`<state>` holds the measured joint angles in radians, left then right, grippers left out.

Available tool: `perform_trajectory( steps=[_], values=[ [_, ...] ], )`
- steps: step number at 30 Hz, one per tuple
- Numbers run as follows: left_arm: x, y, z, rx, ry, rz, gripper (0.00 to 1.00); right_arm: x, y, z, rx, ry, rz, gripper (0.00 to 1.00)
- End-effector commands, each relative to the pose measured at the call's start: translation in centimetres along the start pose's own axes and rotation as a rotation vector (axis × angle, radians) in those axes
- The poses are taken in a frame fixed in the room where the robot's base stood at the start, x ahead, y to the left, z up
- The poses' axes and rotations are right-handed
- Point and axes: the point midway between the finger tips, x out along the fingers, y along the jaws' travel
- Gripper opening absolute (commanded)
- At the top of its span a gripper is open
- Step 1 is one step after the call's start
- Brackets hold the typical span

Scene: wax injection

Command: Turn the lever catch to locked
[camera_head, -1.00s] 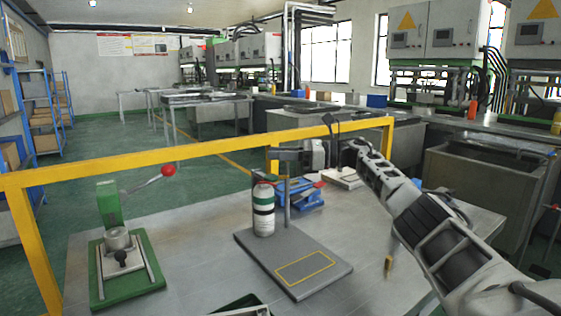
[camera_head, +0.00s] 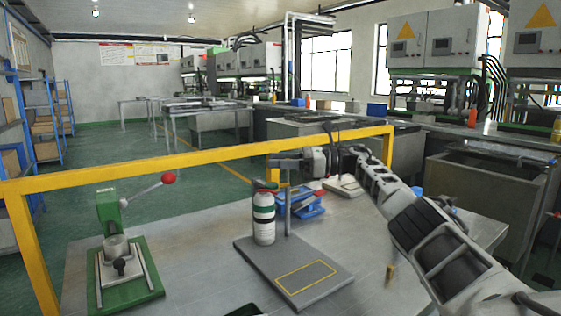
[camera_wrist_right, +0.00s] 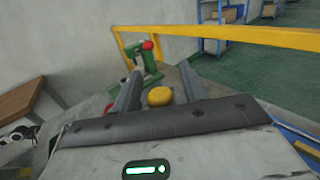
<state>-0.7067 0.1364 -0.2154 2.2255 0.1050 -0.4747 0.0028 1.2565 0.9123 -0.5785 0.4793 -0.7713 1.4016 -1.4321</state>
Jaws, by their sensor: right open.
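A green fixture (camera_head: 108,210) with a lever ending in a red ball (camera_head: 168,178) stands at the left of the table in the head view. Its lever slants up to the right. It also shows beyond my fingers in the right wrist view (camera_wrist_right: 148,62). I cannot tell whether this is the lever catch, or its state. My right gripper (camera_head: 280,163) is above the middle of the table, at the top of a thin post, well right of the fixture. In the right wrist view its two fingers (camera_wrist_right: 160,88) are apart, with a round yellow thing (camera_wrist_right: 160,96) showing between them. My left gripper is out of view.
A grey plate (camera_head: 320,262) with a yellow outline carries the post (camera_head: 288,210) and a white-and-green bottle (camera_head: 264,218). A yellow rail (camera_head: 150,168) runs along the table's far side. The table (camera_head: 195,240) is bare between fixture and plate.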

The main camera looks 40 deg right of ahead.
Motion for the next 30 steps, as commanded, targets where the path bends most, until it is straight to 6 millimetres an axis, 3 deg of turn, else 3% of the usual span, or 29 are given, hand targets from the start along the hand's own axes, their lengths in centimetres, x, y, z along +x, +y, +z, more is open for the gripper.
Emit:
perform_trajectory(
  steps=[15, 30],
  values=[
    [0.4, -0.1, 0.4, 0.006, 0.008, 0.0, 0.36, -6.8, -0.1, 0.0, 0.0, -0.001, -0.002, 0.43],
    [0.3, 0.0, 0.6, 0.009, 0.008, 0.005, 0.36, -8.0, -0.3, 0.0, -0.001, 0.015, -0.027, 0.43]
  ],
)
